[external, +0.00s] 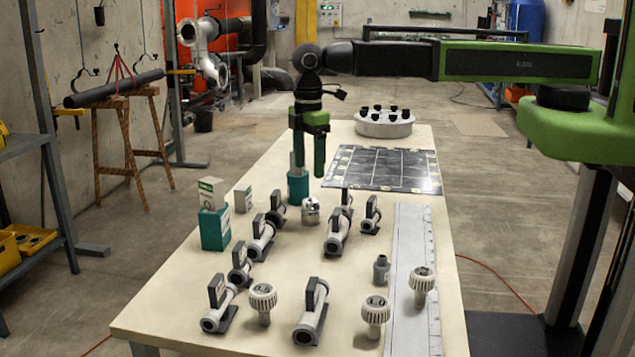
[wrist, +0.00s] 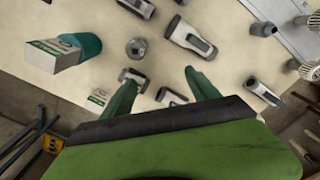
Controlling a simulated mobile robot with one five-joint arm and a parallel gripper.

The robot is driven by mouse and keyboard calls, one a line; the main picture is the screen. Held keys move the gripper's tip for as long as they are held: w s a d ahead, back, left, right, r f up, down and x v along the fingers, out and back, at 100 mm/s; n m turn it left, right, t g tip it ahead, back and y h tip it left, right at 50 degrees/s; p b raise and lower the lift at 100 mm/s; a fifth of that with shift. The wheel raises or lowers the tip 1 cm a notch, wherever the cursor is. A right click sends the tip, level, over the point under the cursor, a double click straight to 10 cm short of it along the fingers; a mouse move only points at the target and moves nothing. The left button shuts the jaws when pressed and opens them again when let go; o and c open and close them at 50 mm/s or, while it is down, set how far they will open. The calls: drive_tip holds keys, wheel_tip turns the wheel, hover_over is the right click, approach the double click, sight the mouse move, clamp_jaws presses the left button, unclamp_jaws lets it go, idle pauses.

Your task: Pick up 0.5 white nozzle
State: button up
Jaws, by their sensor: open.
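Three white nozzles with ribbed round heads stand on the table in the external view: a left one (external: 263,301), a middle one (external: 375,312) and a right one (external: 423,283). Their numbers are too small to read surely, so I cannot tell which is the 0.5. In the wrist view, ribbed pale heads show at the right edge, one at the top (wrist: 302,19) and one lower (wrist: 310,70). My gripper (external: 309,165) is open and empty, pointing down above the far-left part of the table. Its spread fingers also show in the wrist view (wrist: 160,88).
Several grey pipe pieces with dark handles, such as one at the front (external: 312,311), crowd the table. A teal box (external: 215,230) stands left, and a small grey fitting (external: 381,270) right of centre. A dark grid mat (external: 382,168) and round holder (external: 384,127) lie behind.

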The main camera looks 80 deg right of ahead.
drive_tip(key=w+a+r+n, duration=0.1)
drive_tip(key=w+a+n, duration=0.15)
drive_tip(key=a, duration=0.75)
drive_tip(key=w+a+n, duration=0.1)
drive_tip(key=a+n, duration=0.3)
drive_tip(key=a, duration=0.6)
drive_tip(key=n, duration=0.5)
hover_over(265, 322)
drive_tip(key=d, duration=0.1)
drive_tip(key=f+b, duration=1)
drive_tip(key=f, duration=0.1)
drive_tip(key=shift+w+d+f+b, duration=0.1)
drive_tip(key=shift+w+f+b, duration=0.1)
drive_tip(key=shift+b, duration=0.2)
wheel_tip(265, 322, down, 6)
drive_tip(key=b, duration=0.5)
drive_tip(key=shift+r+b, duration=0.15)
drive_tip(key=shift+b, duration=0.2)
drive_tip(key=shift+r, duration=0.25)
drive_tip(key=c, duration=1.4)
drive_tip(key=shift+c, duration=0.2)
